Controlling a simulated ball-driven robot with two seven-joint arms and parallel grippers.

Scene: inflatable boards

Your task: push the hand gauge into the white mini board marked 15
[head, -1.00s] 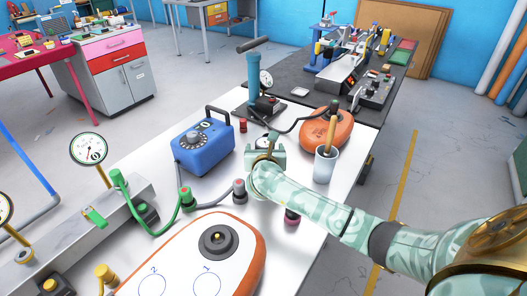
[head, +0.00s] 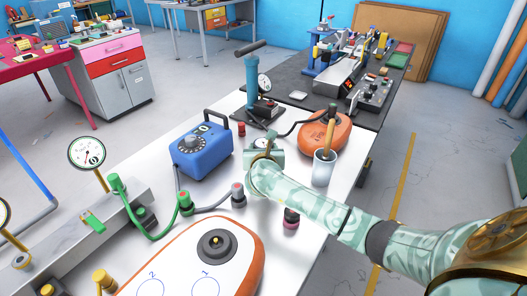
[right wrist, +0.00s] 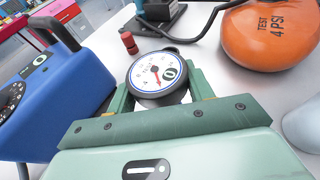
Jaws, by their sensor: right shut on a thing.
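The hand gauge (right wrist: 160,77) is a round dial with a white face, black rim and red needle. My right gripper (right wrist: 160,92) is shut on it, with green fingers on either side. In the head view my right gripper (head: 263,143) is over the white table, right of the blue box, and the gauge is small there. A white board with an orange rim (head: 185,262) lies in the foreground, with a dark round valve and circles marked 1 and 2. I can read no 15 on it, and no other white board is clear. My left gripper is out of view.
A blue box with a dial (head: 201,148), a blue hand pump (head: 252,85), an orange board marked TEST 4 PSI (right wrist: 270,35) and a cup with a wooden handle (head: 324,168) stand around the gripper. A green hose (head: 145,222) runs at the left.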

